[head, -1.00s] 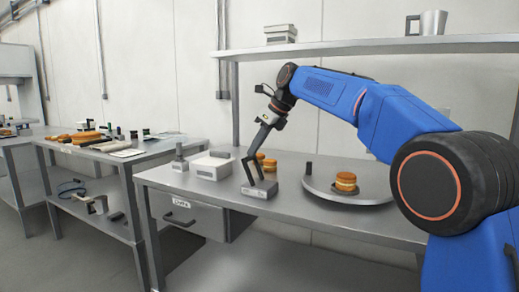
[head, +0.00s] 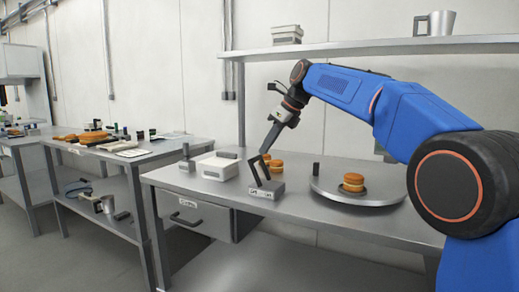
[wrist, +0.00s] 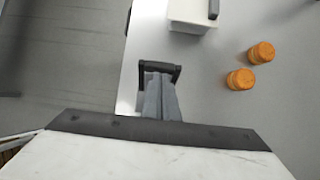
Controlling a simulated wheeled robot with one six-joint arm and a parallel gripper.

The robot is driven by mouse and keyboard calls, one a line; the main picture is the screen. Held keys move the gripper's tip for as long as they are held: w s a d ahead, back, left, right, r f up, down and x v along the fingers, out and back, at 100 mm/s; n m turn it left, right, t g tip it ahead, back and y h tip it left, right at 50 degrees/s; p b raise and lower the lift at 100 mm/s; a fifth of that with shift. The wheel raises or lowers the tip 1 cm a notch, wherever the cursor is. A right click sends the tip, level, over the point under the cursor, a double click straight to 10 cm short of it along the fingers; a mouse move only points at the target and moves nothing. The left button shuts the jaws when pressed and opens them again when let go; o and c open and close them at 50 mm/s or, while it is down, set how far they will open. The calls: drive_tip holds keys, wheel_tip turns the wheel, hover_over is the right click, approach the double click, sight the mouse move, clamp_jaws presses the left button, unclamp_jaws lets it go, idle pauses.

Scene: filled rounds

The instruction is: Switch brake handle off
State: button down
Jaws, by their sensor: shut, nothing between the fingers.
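The brake handle (head: 254,170) is a dark U-shaped bar rising from a small grey base block (head: 267,191) near the front edge of the table. The block's front carries small marks too small to read. My gripper (head: 264,151) is shut and points down at the top of the handle. In the wrist view, the shut grey fingers of my gripper (wrist: 160,84) lie just under the handle's black crossbar (wrist: 160,69), very close to it. I cannot tell whether they touch. The fingers cover part of the handle and the base block in that view.
A white box (head: 217,168) stands left of the handle. A round grey tray (head: 385,198) with a stacked bun (head: 353,182) is to the right. A drawer (head: 190,217) lies below the table's front edge.

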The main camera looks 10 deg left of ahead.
drive_tip(key=a+v, duration=0.1)
drive_tip(key=v, duration=1)
drive_tip(key=shift+w+r, duration=0.2)
drive_tip(key=shift+r, duration=0.2)
drive_tip(key=shift+d, duration=0.1)
drive_tip(key=s+d+f+n+t+h, duration=0.1)
drive_tip(key=s+d+f+n+h, duration=0.1)
drive_tip(key=s+d+f+n, duration=0.6)
drive_tip(key=s+d+f+n+t+h, duration=0.15)
drive_tip(key=s+d+f, duration=0.35)
drive_tip(key=s+d, duration=0.7)
drive_tip(key=s+d+f+n, duration=0.4)
drive_tip(key=s+f, duration=0.3)
drive_tip(key=f, duration=0.2)
drive_tip(key=s+d+f+n+h, duration=0.1)
drive_tip(key=s+d+f+n, duration=0.3)
drive_tip(key=s+f, duration=0.4)
drive_tip(key=s+d+f+n+h, duration=0.1)
drive_tip(key=s+d+f+n, duration=0.3)
drive_tip(key=s+f, duration=0.3)
wheel_tip(320, 180, down, 4)
drive_tip(key=shift+s+d+r, duration=0.1)
drive_tip(key=shift+s+d, duration=0.25)
drive_tip(key=shift+d, duration=0.55)
